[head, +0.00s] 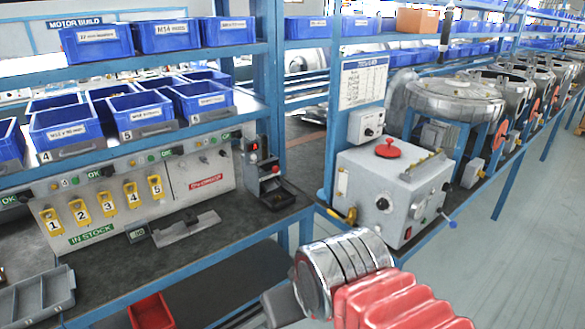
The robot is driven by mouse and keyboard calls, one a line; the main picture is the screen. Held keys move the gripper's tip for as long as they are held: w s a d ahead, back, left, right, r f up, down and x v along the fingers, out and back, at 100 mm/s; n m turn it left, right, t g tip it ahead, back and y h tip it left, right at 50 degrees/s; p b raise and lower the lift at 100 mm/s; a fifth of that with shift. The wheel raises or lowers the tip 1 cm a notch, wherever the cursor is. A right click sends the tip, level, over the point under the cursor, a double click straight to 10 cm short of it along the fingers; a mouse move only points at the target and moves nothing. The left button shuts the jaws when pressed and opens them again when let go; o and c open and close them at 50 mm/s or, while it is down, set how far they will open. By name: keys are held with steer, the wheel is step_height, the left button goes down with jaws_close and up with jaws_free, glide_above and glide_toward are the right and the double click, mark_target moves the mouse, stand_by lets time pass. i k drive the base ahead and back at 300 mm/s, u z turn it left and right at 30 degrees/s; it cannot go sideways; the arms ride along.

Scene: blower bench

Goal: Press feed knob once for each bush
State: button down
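A grey box-shaped machine (385,190) stands on the bench right of centre. A red knob (387,149) sits on its top, and a round black knob (382,204) is on its front. A small white box (366,126) above it also has a dark knob. I cannot tell which of these is the feed knob. No bush can be made out for certain. My arm, with red ribbed sleeve and silver rings, enters at the lower right, apart from the knobs in the picture. A grey part (280,303) beside the rings may be my gripper; its fingers are not clear.
Blue bins (170,106) fill the shelves at left. Below them is a panel with numbered yellow tags (107,204). A small dark device (262,170) stands by the blue post (270,80). Round metal blower housings (455,98) line the bench at right. Open floor (510,240) lies at right.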

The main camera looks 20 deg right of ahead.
mark_target(273, 166)
steer(key=z, duration=0.05)
steer(key=i, duration=1.25)
steer(key=u, duration=0.5)
